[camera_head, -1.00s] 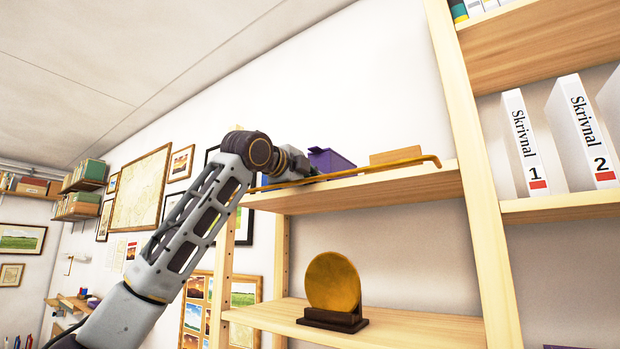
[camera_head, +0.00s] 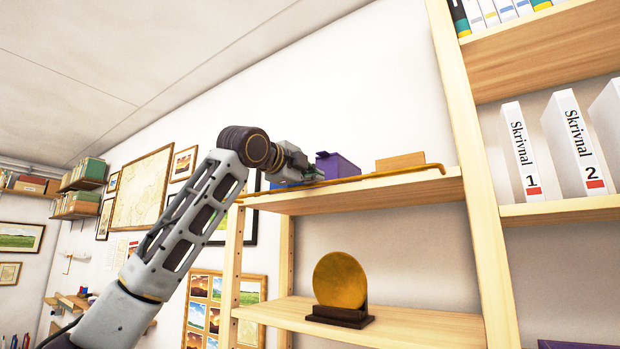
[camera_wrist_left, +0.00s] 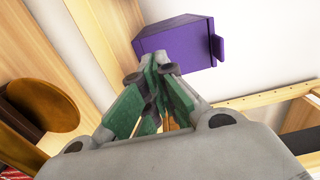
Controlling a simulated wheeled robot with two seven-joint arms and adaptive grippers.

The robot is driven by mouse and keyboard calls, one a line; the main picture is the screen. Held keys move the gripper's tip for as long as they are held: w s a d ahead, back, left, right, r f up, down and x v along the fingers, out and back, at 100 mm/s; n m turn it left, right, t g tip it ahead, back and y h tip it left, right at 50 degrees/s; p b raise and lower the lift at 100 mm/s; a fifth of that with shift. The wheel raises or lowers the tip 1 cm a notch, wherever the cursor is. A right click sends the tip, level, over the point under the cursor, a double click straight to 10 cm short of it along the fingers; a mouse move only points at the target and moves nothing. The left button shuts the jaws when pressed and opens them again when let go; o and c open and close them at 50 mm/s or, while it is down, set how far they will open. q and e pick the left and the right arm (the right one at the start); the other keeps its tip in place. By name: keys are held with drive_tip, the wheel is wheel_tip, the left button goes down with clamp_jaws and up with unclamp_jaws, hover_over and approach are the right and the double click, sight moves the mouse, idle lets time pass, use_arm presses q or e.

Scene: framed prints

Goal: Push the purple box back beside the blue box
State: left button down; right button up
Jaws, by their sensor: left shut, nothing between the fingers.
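The purple box (camera_head: 338,166) sits on the upper shelf board (camera_head: 385,190). It also shows in the left wrist view (camera_wrist_left: 180,42), just past the fingertips. A bit of the blue box (camera_head: 287,186) shows at the left end of the shelf, mostly hidden by my gripper. My left gripper (camera_head: 318,174) is shut and empty at the shelf's front, just left of the purple box. In the left wrist view its green-padded fingers (camera_wrist_left: 158,72) meet close to the box's near edge; I cannot tell if they touch it. My right gripper is out of view.
A yellow rod (camera_head: 400,173) runs along the shelf's front edge. A wooden block (camera_head: 400,162) sits right of the purple box. A gold disc on a dark stand (camera_head: 340,281) is on the shelf below. A wooden upright (camera_head: 470,150) bounds the shelf at right.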

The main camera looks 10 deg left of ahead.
use_arm(q)
drive_tip(key=b+v, duration=0.3)
drive_tip(key=v, duration=0.7)
drive_tip(key=shift+b, duration=0.3)
drive_tip(key=shift+s, duration=0.1)
drive_tip(key=c, duration=2.2)
unclamp_jaws()
